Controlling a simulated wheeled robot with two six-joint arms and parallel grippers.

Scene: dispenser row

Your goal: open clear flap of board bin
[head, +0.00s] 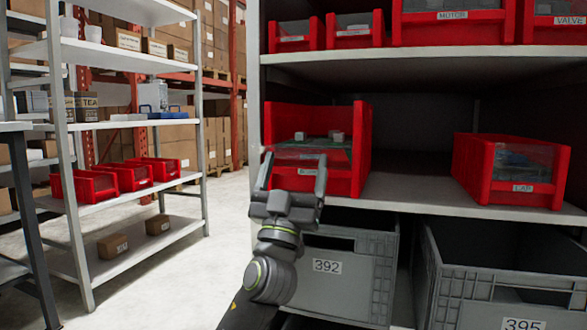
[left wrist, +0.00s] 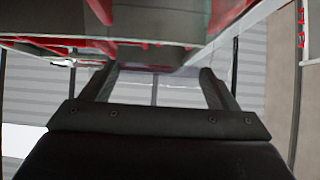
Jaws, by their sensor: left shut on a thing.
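A red bin (head: 361,150) stands at the left end of the middle shelf, with green boards and small pale parts inside. Its front label is partly covered and I cannot read it. Its clear flap (head: 297,155) shows as a see-through panel at the front, between my finger tips. My left gripper (head: 293,166) is at the bin's front, fingers spread wide and closed on the flap. In the left wrist view both fingers (left wrist: 158,78) reach up under the shelf and red bin edge. The exact contact is hidden there. My right gripper is not in view.
Another red bin (head: 505,170) with a clear front stands at the right on the same shelf (head: 410,191). Grey crates (head: 350,270) sit below, and more red bins (head: 452,25) above. The shelf between the two bins is bare.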

